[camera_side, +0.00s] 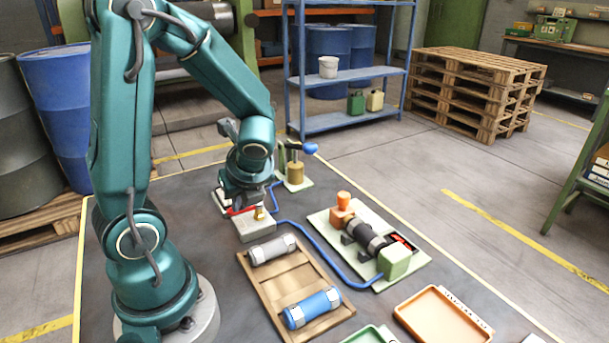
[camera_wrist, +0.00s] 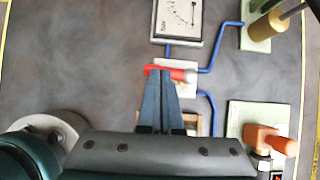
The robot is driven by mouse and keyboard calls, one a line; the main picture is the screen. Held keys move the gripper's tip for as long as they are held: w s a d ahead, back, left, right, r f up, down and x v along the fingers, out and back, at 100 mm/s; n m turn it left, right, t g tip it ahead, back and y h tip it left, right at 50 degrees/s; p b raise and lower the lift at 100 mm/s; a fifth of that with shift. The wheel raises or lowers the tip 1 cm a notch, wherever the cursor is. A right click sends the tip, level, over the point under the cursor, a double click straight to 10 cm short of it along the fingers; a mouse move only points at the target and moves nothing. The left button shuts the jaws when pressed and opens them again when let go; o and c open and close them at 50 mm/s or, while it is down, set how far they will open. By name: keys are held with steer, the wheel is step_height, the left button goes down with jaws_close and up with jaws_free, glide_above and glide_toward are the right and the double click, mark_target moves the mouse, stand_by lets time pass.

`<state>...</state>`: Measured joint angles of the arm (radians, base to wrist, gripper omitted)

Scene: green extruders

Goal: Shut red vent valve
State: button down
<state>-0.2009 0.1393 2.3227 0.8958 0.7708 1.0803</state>
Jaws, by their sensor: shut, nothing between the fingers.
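The red vent valve handle (camera_wrist: 174,71) lies crosswise, left to right, in the wrist view, with a pale end at its right. In the side view a red strip of the handle (camera_side: 239,210) shows below my gripper, beside a brass fitting on the grey valve block (camera_side: 257,229). My gripper (camera_wrist: 161,74) is shut and empty, its fingertips overlapping the handle's left half. In the side view my gripper (camera_side: 240,197) is low over the valve. Whether the fingertips touch the handle cannot be told. The fingers hide part of the handle and block.
A pressure gauge (camera_wrist: 178,18) stands just beyond the valve, joined by blue hose (camera_wrist: 216,50). A hand pump (camera_side: 296,172) stands behind. A pump unit with an orange knob (camera_side: 343,201) is at right. A wooden tray (camera_side: 285,283) with two cylinders lies in front.

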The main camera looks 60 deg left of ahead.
steer(key=shift+s+a, duration=0.15)
steer(key=shift+a, duration=0.1)
steer(key=shift+s+a, duration=0.1)
steer(key=shift+a, duration=0.55)
steer(key=shift+w+a, duration=0.15)
steer(key=shift+a, duration=0.4)
steer(key=shift+w+a, duration=0.15)
steer(key=shift+a, duration=0.35)
steer(key=shift+w+a+m+t, duration=0.15)
steer(key=shift+a+m+t, duration=0.1)
steer(key=shift+m+t, duration=0.25)
steer(key=shift+w+a+m, duration=0.3)
steer(key=shift+a+m, duration=0.05)
steer(key=shift+m, duration=0.15)
steer(key=shift+w+a+m+t, duration=0.15)
steer(key=shift+w+m+t, duration=0.1)
steer(key=shift+m+t, duration=0.25)
steer(key=shift+w+a+m+t, duration=0.1)
steer(key=shift+w+m+t, duration=0.15)
steer(key=shift+m, duration=0.45)
steer(key=shift+h, duration=0.3)
